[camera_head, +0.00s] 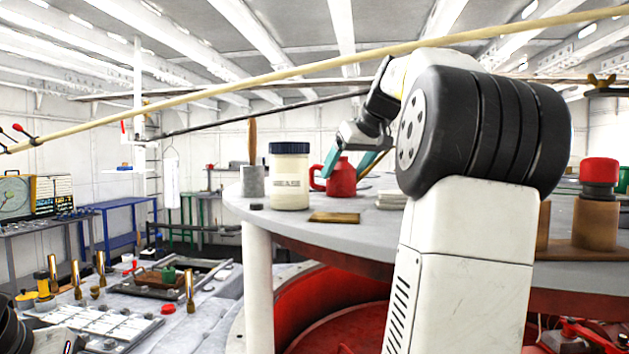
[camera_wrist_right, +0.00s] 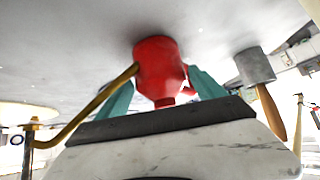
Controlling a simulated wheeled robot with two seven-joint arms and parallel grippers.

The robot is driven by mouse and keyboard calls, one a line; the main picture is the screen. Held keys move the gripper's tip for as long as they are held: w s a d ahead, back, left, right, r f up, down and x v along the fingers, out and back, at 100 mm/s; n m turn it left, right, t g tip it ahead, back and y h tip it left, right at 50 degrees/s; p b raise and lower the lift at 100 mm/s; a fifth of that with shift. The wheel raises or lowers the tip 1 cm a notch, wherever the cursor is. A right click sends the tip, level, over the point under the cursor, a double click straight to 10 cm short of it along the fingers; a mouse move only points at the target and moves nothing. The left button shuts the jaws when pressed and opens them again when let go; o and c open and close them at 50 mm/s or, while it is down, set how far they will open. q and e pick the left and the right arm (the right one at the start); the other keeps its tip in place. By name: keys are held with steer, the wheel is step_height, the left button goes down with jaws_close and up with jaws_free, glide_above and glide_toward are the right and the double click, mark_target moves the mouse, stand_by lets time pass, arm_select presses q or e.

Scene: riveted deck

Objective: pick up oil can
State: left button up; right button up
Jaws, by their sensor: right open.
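The oil can (camera_head: 341,178) is a red can standing upright on the grey round table, its handle on the left in the head view. In the right wrist view the red can (camera_wrist_right: 160,68) shows between the teal fingers, with a brass spout (camera_wrist_right: 100,103) running down to the left. My right gripper (camera_head: 348,163) is open, with its fingers on either side of the can. Whether they touch it I cannot tell. The hand hides part of the can in the head view. My left gripper is not in view.
A long pole (camera_head: 300,70) crosses above.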

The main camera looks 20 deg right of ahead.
mark_target(348, 167)
steer(key=shift+x, duration=1.4)
steer(key=c, duration=1.5)
steer(key=shift+r, duration=0.1)
steer(key=shift+r, duration=1.2)
steer(key=s, duration=0.2)
steer(key=s+r, duration=0.1)
steer(key=s, duration=0.1)
steer(key=shift+s+d+r, duration=0.1)
steer(key=shift+s+d, duration=0.1)
steer(key=shift+s, duration=0.05)
steer(key=s+d, duration=0.1)
steer(key=s, duration=0.8)
steer(key=s+d, duration=0.1)
steer(key=s, duration=1.7)
steer(key=shift+s+d, duration=0.25)
steer(key=shift+d, duration=0.15)
